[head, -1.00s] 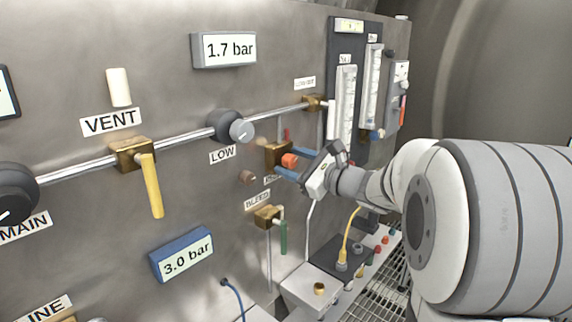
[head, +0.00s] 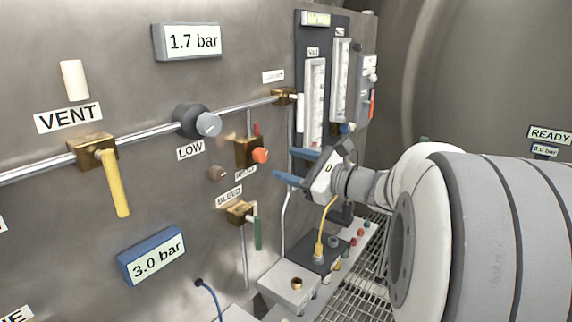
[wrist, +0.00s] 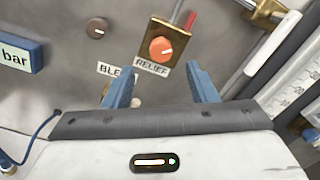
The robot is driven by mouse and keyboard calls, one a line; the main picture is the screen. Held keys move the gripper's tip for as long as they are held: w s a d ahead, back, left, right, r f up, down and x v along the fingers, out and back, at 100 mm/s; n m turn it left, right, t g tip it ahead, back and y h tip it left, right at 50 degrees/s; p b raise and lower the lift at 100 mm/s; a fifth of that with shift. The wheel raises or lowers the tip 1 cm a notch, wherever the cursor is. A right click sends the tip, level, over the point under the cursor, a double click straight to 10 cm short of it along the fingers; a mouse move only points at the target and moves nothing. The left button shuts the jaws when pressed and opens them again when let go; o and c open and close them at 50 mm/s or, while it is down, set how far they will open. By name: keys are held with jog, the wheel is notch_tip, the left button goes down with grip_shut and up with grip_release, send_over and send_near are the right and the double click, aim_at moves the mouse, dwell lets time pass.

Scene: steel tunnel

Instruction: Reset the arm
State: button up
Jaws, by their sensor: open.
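My gripper (head: 297,166) has blue fingers and a white body. In the head view it is in front of the panel, right of the brass relief valve (head: 247,152) with its orange knob (head: 260,155). A gap shows between the fingertips and the knob. In the wrist view my gripper (wrist: 161,85) is open with nothing between its fingers. There the orange relief knob (wrist: 162,50) lies just beyond and above the fingertips, apart from them. The BLEED label (wrist: 117,69) is partly hidden by the left finger.
The vent valve with a yellow handle (head: 116,185), the LOW regulator (head: 194,121) and the bleed valve with a green handle (head: 258,232) stick out from the panel. Flow tubes (head: 314,100) stand behind my gripper. A shelf with a white box (head: 290,283) and fittings lies below.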

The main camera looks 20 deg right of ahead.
dwell(0.4)
jog(key=s+a+f+n+g+h, duration=0.2)
jog(key=s+a+f+n+g, duration=0.75)
jog(key=s+a+f, duration=0.2)
jog(key=s+d+f+n+g+h, duration=0.2)
jog(key=s+d+f+n+h, duration=0.3)
jog(key=n, duration=0.9)
jog(key=shift+s+f+h, duration=1.55)
jog(key=shift+s+h, duration=0.25)
jog(key=shift+s, duration=0.9)
jog(key=shift+d, duration=0.1)
jog(key=shift+c, duration=0.5)
